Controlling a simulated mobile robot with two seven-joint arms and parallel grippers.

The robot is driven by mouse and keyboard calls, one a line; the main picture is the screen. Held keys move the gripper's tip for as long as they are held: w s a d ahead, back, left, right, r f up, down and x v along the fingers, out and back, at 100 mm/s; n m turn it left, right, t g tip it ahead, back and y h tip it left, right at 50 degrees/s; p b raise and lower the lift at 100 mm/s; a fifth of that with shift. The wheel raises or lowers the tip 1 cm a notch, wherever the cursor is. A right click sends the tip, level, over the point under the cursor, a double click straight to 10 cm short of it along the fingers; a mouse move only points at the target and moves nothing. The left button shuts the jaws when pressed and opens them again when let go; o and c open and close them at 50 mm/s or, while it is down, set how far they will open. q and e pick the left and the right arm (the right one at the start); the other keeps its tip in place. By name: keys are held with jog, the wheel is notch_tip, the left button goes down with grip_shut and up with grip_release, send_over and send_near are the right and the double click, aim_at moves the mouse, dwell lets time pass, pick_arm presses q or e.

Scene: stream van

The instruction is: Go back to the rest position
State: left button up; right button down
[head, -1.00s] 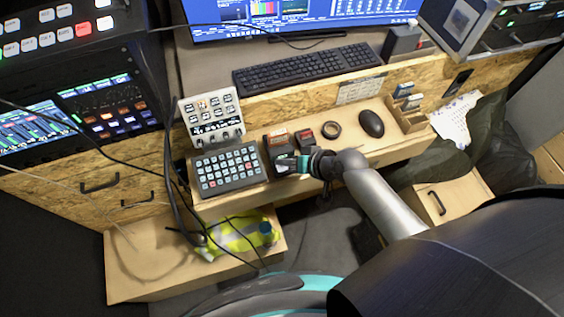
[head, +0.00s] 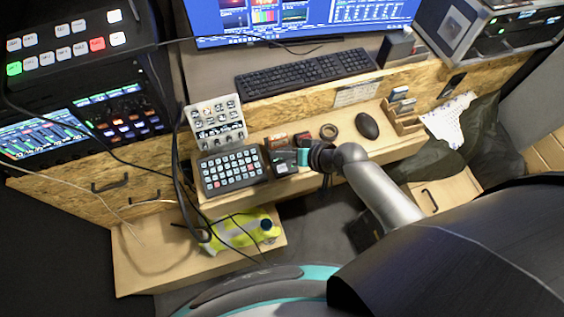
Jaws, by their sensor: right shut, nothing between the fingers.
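My right gripper (head: 292,158) is shut with nothing in it. It is at the front edge of the wooden shelf (head: 385,147), just right of the button keypad (head: 231,171). It partly covers a small dark device (head: 283,166) behind it; I cannot tell whether they touch. My right arm (head: 384,190) reaches in from the lower right. My left gripper is not in view.
A keyboard (head: 305,72) lies above. Cables hang at left over a yellow vest (head: 240,233) on a lower board.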

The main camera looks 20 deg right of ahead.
jog(key=shift+f, duration=0.1)
dwell(0.7)
jog(key=shift+s+a, duration=0.1)
jog(key=s+d+r+n+g+h, duration=0.2)
jog(key=s+r+h, duration=0.1)
jog(key=s+r, duration=0.4)
jog(key=s+d+r+n+g+h, duration=0.15)
jog(key=s+r, duration=0.25)
jog(key=s, duration=0.5)
notch_tip(320, 180, down, 29)
jog(key=s+d+g+b, duration=0.1)
jog(key=s+b, duration=0.1)
jog(key=b, duration=0.6)
jog(key=s+d+f+g+b, duration=0.1)
jog(key=s+f+b, duration=0.3)
jog(key=s+f, duration=0.4)
jog(key=s+d+f+h+b, duration=0.1)
jog(key=s+f+b, duration=0.3)
jog(key=f, duration=1.1)
jog(key=s, duration=0.3)
jog(key=shift+s+d+g, duration=0.35)
jog(key=shift+s+d, duration=0.05)
